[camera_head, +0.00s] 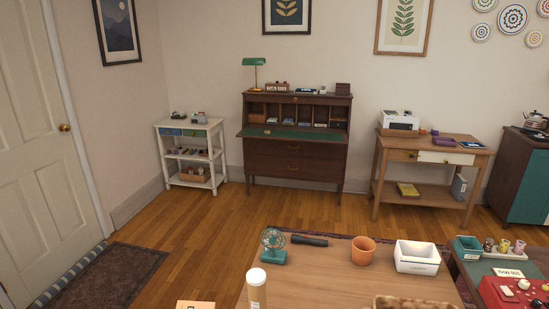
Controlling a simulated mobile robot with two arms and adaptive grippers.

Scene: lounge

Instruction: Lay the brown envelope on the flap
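The flap (292,134) is the folded-down green-topped writing surface of the dark wooden secretary desk (294,160) against the back wall. It lies level, and most of its top is bare, with a small pale item near its left part. I cannot make out a brown envelope for certain. A flat tan piece (195,305) is cut off by the bottom edge, and I cannot tell what it is. Small items in the desk's pigeonholes are too small to identify. Neither of my grippers is in view.
A wooden table (325,285) stands in front, with a green fan (272,247), a terracotta pot (363,250) and a white box (417,257). A white shelf (160,140) and a printer table (425,179) flank the desk. Wooden floor (265,205) before the desk is clear.

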